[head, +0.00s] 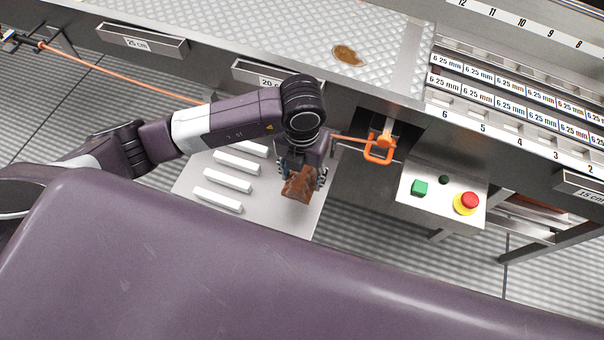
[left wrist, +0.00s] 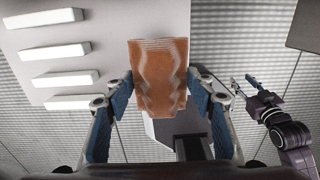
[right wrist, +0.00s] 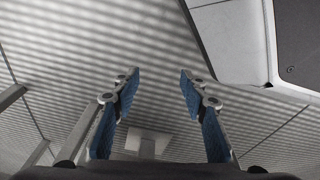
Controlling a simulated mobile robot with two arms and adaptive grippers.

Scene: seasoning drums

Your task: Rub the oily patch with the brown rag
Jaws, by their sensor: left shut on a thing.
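The oily patch (head: 348,55) is a brown, glossy blot on the patterned metal top at the back. The brown rag (head: 299,184) hangs in my left gripper (head: 303,175), over the right part of a pale panel. In the left wrist view the rag (left wrist: 158,78) is an orange-brown, folded piece between the two blue-padded fingers (left wrist: 160,92). The gripper is apart from the patch, in front of it and lower in the picture. My right gripper (right wrist: 154,85) shows in the right wrist view, open with nothing between its fingers, above a striped grey floor.
The pale panel (head: 308,222) carries several white bars (head: 222,182). An orange handle (head: 380,148) sticks out right of my left gripper. A box with a green button (head: 419,187) and a red stop button (head: 470,200) stands further right. Label holders (head: 141,41) line the table's front edge.

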